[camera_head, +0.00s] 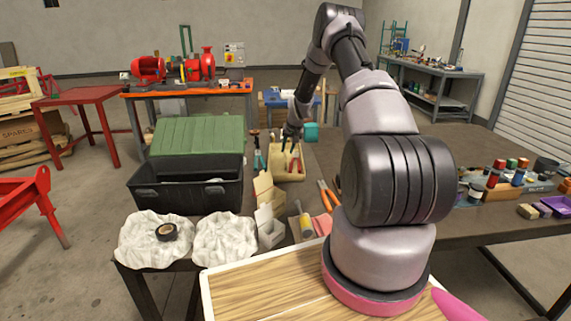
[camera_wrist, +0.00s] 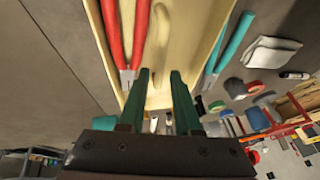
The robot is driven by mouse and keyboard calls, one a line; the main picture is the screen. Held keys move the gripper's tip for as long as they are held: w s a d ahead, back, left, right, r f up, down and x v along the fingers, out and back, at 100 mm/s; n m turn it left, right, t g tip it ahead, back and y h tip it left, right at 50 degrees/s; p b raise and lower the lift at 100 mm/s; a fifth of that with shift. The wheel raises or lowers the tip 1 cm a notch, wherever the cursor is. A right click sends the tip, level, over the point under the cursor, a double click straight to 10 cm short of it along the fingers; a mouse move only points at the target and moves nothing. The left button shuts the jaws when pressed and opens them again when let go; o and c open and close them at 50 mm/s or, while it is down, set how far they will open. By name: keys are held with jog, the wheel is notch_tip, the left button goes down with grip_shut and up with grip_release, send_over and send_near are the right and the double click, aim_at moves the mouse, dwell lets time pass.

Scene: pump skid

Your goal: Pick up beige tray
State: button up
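The beige tray (camera_head: 288,177) stands on the dark table, to the right of the black toolbox, with red-handled pliers (camera_head: 294,165) inside. In the wrist view the tray (camera_wrist: 213,45) fills the upper middle, and the red-handled pliers (camera_wrist: 138,35) lie along its left side. My gripper (camera_head: 291,140) is over the tray's far end in the head view. In the wrist view my gripper (camera_wrist: 159,74) has its two green fingers apart, with part of the tray's end showing between them. I cannot tell whether they touch it.
Teal-handled pliers (camera_head: 259,161) lie just left of the tray. The black toolbox (camera_head: 190,185) with its green lid (camera_head: 197,135) stands further left. Small open boxes (camera_head: 268,194) and orange-handled pliers (camera_head: 325,195) lie nearer. Paint bottles (camera_head: 498,172) stand at the right.

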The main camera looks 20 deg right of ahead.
aim_at(285, 154)
jog(key=x, duration=0.5)
jog(key=shift+w+f, duration=0.1)
jog(key=shift+f, duration=0.1)
grip_shut()
